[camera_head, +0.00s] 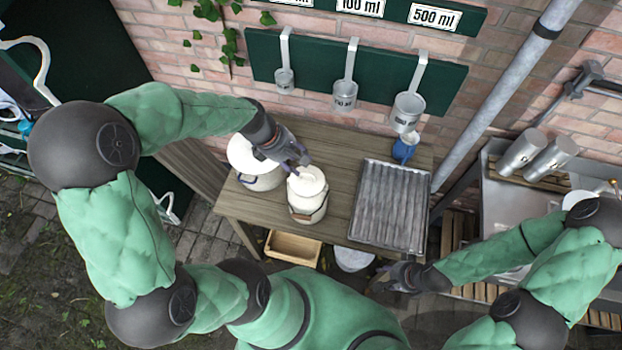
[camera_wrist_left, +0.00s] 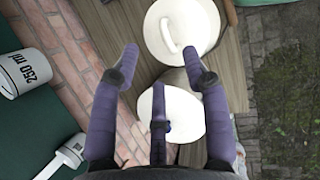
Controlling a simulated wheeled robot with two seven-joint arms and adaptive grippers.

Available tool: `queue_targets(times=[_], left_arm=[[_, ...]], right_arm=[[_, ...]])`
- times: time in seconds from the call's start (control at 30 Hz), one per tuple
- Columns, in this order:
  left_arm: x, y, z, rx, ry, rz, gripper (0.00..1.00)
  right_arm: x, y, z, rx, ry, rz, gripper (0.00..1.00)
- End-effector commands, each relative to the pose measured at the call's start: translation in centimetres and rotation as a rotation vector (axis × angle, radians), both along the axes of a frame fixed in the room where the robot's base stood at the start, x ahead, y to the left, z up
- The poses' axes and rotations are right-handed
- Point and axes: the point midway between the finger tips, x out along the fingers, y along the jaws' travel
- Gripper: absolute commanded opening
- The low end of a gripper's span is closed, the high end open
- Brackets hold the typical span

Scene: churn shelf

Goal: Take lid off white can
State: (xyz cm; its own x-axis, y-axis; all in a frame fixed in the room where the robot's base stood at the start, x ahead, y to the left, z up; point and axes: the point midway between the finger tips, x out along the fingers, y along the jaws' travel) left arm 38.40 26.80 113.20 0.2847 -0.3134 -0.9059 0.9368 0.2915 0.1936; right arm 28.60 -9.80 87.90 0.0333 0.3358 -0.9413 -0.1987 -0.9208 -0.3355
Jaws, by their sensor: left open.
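A white can (camera_head: 307,205) with a wire bail handle stands upright on the wooden table, its pale round lid (camera_head: 307,180) on top. The lid also shows below the fingers in the left wrist view (camera_wrist_left: 185,108). My left gripper (camera_head: 297,160) has its purple fingers spread and empty, close to the lid's far left side; I cannot tell whether they touch it. In the left wrist view the open gripper (camera_wrist_left: 160,72) partly covers the lid. My right gripper (camera_head: 396,278) is low by the table's front edge; its fingers are unclear.
A wider white pot (camera_head: 258,180) with a lid stands left of the can, partly behind my left gripper. A ridged metal tray (camera_head: 390,210) and a blue cup (camera_head: 404,147) are on the right. Ladles (camera_head: 345,93) hang on the wall. A wooden box (camera_head: 293,247) sits below.

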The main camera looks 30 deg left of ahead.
Motion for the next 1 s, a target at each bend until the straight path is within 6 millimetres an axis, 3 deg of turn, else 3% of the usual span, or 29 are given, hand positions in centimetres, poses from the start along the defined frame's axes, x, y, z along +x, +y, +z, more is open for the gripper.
queue_targets(times=[0.1, 0.37, 0.63, 1.0], left_arm=[[0.4, -0.5, -1.6, 0.0, 0.001, -0.002, 0.46], [0.8, -1.0, -3.2, 0.0, 0.001, -0.002, 0.46], [1.5, -1.8, -6.7, 0.0, 0.002, -0.003, 0.46], [1.8, -2.0, -7.3, 0.003, -0.001, -0.001, 0.43]], right_arm=[[0.0, 0.0, -0.3, 0.0, 0.0, 0.0, 0.4], [0.0, 0.0, -0.5, 0.0, -0.001, 0.0, 0.4], [0.0, 0.0, -1.0, 0.0, -0.001, 0.0, 0.4], [0.0, 0.0, -1.1, 0.0, -0.001, 0.0, 0.4]])
